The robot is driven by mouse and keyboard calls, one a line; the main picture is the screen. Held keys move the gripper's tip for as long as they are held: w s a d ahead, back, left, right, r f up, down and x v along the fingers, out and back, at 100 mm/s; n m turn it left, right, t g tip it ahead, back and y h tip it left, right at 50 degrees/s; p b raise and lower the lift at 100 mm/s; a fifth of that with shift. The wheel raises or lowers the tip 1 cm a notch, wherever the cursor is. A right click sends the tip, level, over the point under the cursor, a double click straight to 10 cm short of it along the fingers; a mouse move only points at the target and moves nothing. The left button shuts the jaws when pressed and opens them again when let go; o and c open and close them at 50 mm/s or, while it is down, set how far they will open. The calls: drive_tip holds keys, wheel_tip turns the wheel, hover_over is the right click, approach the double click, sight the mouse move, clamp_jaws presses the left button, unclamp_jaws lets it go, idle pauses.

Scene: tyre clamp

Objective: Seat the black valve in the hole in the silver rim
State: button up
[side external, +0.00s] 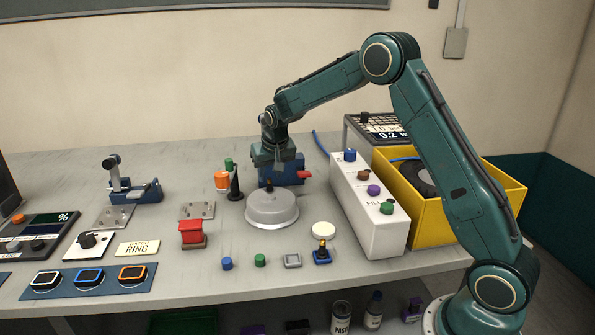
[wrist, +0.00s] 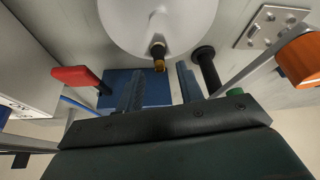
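The silver rim (side external: 271,212) is a round, domed disc on the bench; it also shows at the top of the wrist view (wrist: 135,20). The black valve (wrist: 158,49) has a brass-coloured tip and stands at the rim, pointing up towards my gripper. In the side view the valve (side external: 269,185) is a small dark stub at the rim's top. I cannot tell how deep it sits, and the hole is hidden. My gripper (wrist: 160,85) is open; its two fingers are apart with nothing held between them. In the side view it hangs just above and behind the rim.
A blue clamp (side external: 282,175) with a red handle stands behind the rim. A black post (side external: 235,183) and an orange-topped piece (side external: 221,181) are close on the left. A white box with coloured knobs (side external: 370,218) and a yellow crate (side external: 430,235) stand right. Small parts lie in front.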

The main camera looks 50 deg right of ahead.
drive_tip(key=v, duration=0.8)
drive_tip(key=shift+r, duration=0.25)
drive_tip(key=shift+a, duration=0.1)
drive_tip(key=shift+s+r, duration=0.1)
drive_tip(key=s+a+r+n, duration=0.1)
drive_tip(key=s+a+r, duration=0.2)
drive_tip(key=s, duration=0.3)
drive_tip(key=s+a+r+n+y, duration=0.1)
drive_tip(key=s+a+r, duration=0.1)
drive_tip(key=s+r, duration=0.3)
drive_tip(key=s+a+r+n, duration=0.1)
drive_tip(key=s+a+r, duration=0.15)
drive_tip(key=s, duration=0.45)
drive_tip(key=s+a+f+n, duration=0.1)
drive_tip(key=s+a+f, duration=0.1)
drive_tip(key=s, duration=0.7)
drive_tip(key=s+a+f+n+t+y, duration=0.1)
drive_tip(key=s+a+f+n, duration=0.1)
drive_tip(key=s, duration=0.7)
drive_tip(key=shift+s+a+t, duration=0.2)
drive_tip(key=shift+a+t, duration=0.1)
